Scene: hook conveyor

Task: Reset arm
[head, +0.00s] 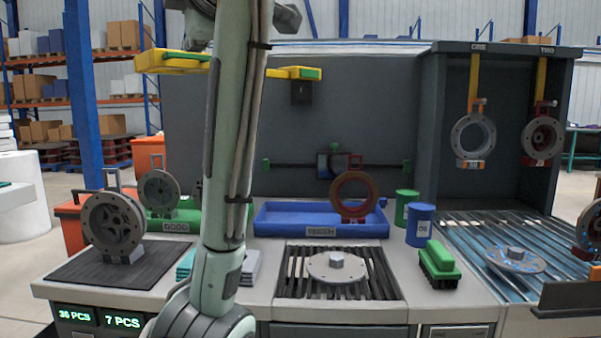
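One of my arms rises from the bottom, left of the middle, and runs up past the top edge in the head view. No gripper fingers show, so neither gripper can be seen. The arm hides part of the back panel and of the worktop. Behind it, a green tray labelled GOOD (168,226) holds a grey ring part (159,190). A blue tray (285,228) holds a reddish-brown ring part (353,196) standing upright. A grey flanged disc (337,267) lies on the slatted grate (388,285) in the middle.
A dark grey wheel part (113,222) stands on a black mat at left. Green (404,208) and blue (420,225) cans and a green brush (437,259) stand right of the grate. Ring parts hang from hooks (473,137) (541,135) in the bay. A disc (512,258) lies on rollers.

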